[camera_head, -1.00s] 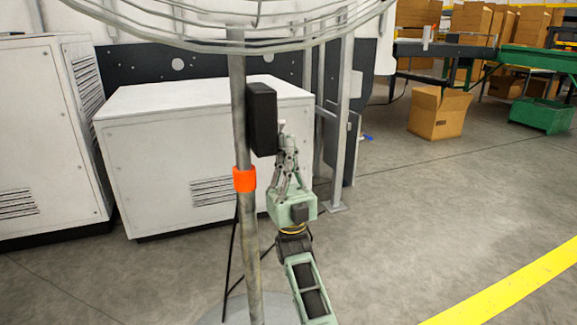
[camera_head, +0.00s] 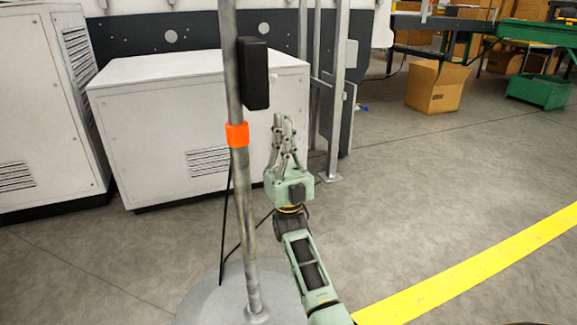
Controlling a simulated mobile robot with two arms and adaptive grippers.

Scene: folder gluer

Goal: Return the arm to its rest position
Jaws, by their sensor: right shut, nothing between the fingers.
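My right gripper (camera_head: 283,120) is shut and empty, its fingers pointing up. My right arm (camera_head: 305,262) reaches in from the bottom of the view. The gripper is just right of a grey metal pole (camera_head: 241,185), apart from it as far as I can see. A black box (camera_head: 254,74) is fixed on the pole, above and left of the fingertips. An orange band (camera_head: 237,134) circles the pole below the box. My left gripper is not in view.
The pole stands on a round grey base (camera_head: 205,300). White cabinets (camera_head: 150,150) stand behind it at left. A metal frame post (camera_head: 337,100) rises behind the gripper. The floor (camera_head: 430,190) at right is open, with a yellow line (camera_head: 480,265). A cardboard box (camera_head: 437,87) is farther back.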

